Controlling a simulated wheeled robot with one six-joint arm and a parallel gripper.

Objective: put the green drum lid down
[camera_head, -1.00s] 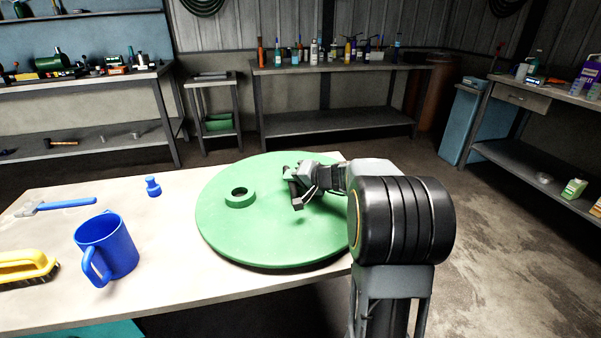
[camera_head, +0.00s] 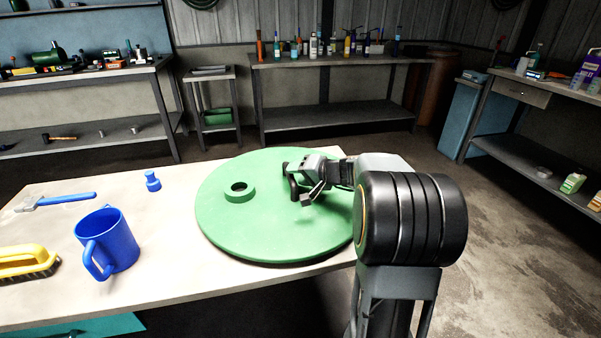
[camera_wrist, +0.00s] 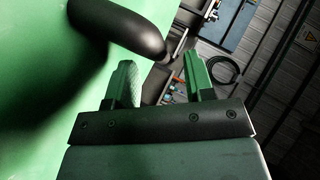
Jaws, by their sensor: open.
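The green drum lid (camera_head: 270,225) lies flat on the pale worktable, its right part overhanging or close to the table's right edge. It has a raised round green collar (camera_head: 239,191) and a black handle (camera_head: 292,186). The lid's green face fills the left of the wrist view (camera_wrist: 35,110), with the handle (camera_wrist: 135,28) across the top. My gripper (camera_head: 304,181) is just right of the handle, low over the lid. Its two green-lit fingers (camera_wrist: 160,72) are spread with nothing between them, and the handle lies just beyond their tips.
A blue mug (camera_head: 108,240), a yellow brush (camera_head: 25,262), a blue-handled hammer (camera_head: 60,199) and a small blue piece (camera_head: 152,181) lie left of the lid. Benches with bottles (camera_head: 330,60) stand behind. Floor is clear to the right.

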